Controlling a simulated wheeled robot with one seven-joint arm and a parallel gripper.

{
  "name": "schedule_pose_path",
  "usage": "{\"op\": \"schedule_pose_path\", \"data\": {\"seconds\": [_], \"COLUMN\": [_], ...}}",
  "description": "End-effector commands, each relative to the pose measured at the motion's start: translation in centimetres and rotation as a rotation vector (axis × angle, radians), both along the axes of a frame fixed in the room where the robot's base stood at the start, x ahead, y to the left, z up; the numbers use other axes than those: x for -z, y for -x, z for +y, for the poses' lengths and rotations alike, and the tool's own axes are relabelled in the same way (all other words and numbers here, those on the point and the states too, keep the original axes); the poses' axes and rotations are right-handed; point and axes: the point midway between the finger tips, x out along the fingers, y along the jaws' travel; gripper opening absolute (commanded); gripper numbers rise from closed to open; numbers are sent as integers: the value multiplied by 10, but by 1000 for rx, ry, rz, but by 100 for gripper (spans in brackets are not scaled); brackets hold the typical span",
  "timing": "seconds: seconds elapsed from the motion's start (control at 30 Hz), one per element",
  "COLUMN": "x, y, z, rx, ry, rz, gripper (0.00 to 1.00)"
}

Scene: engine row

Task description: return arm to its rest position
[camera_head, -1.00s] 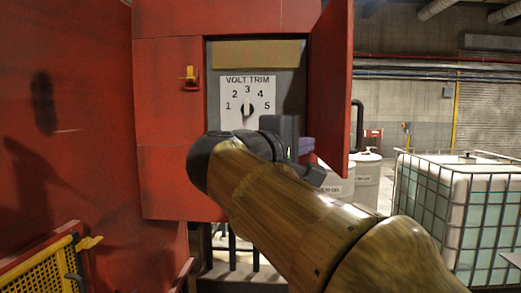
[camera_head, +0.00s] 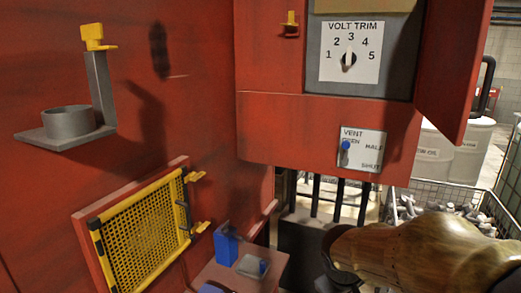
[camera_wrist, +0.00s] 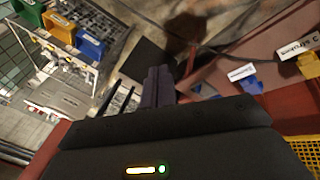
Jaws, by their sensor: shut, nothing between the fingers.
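My arm (camera_head: 425,257), wood-patterned, reaches in from the lower right in the head view and is bent low there. Its dark wrist end runs off the bottom edge, so the fingers are hidden in that view. In the wrist view my gripper (camera_wrist: 158,84) shows as dark fingers close together, empty, above the floor and clutter. The VOLT TRIM dial (camera_head: 348,59) is in the open red cabinet, its pointer near 3. My gripper is apart from it.
The red cabinet door (camera_head: 452,70) stands open at the right. A VENT switch plate (camera_head: 362,150) is below the dial. A yellow mesh panel (camera_head: 143,236) and a grey cup holder (camera_head: 68,122) are at the left. A wire basket of parts (camera_head: 440,207) stands at right.

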Motion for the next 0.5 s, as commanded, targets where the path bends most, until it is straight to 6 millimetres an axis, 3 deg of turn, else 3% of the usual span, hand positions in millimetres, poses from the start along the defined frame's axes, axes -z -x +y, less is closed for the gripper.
{"op": "schedule_pose_path", "data": {"seconds": [0.1, 0.2, 0.33, 0.5], "x": [41, 64, 78, 80], "y": [33, 54, 69, 70], "z": [14, 22, 26, 27], "rx": [148, 271, 368, 385], "ry": [-172, -274, -338, -348], "rz": [51, 69, 76, 74], "gripper": [0, 0, 0, 0]}}
